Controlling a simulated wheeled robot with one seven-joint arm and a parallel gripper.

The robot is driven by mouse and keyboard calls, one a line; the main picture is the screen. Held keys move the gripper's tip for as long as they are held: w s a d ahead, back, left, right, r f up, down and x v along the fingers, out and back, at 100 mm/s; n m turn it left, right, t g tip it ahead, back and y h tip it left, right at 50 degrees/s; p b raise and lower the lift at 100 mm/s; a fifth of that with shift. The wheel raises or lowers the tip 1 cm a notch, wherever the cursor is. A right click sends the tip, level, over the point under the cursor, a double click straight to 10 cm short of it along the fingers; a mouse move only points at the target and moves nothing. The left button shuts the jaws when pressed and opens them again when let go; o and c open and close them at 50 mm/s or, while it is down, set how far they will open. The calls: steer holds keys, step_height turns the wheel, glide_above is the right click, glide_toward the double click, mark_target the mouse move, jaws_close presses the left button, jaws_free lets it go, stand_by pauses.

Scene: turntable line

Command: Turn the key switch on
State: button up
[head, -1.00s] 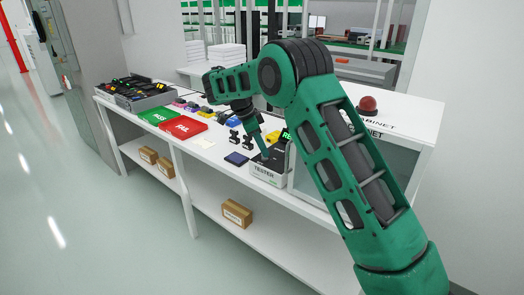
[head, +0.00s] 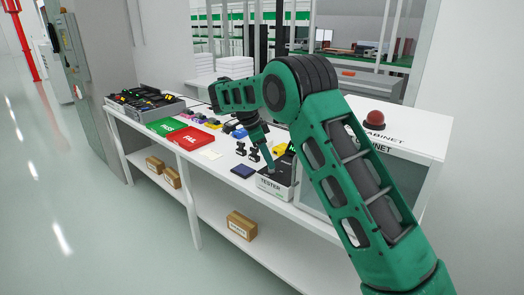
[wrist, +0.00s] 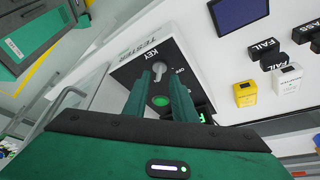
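The tester (head: 270,187) is a white box with a dark top at the front of the bench, left of the cabinet. In the wrist view, its dark panel shows a silver key switch (wrist: 158,68) beside the lettering KEY and an OFF mark, with a green round button (wrist: 160,100) below it. My gripper (wrist: 159,74) is over this panel. Its two green fingers are apart, with the key between or just beyond their tips; I cannot tell whether they touch it. In the head view my gripper (head: 269,165) is small and points down at the tester.
A blue pad (head: 243,171) and small black stands (head: 247,152) lie left of the tester. Green PASS (head: 167,126) and red FAIL (head: 194,138) trays are farther left. The cabinet (head: 425,135) with a red dome (head: 376,119) stands close on the right.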

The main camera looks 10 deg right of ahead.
steer(key=v, duration=1)
steer(key=shift+w+f, duration=0.1)
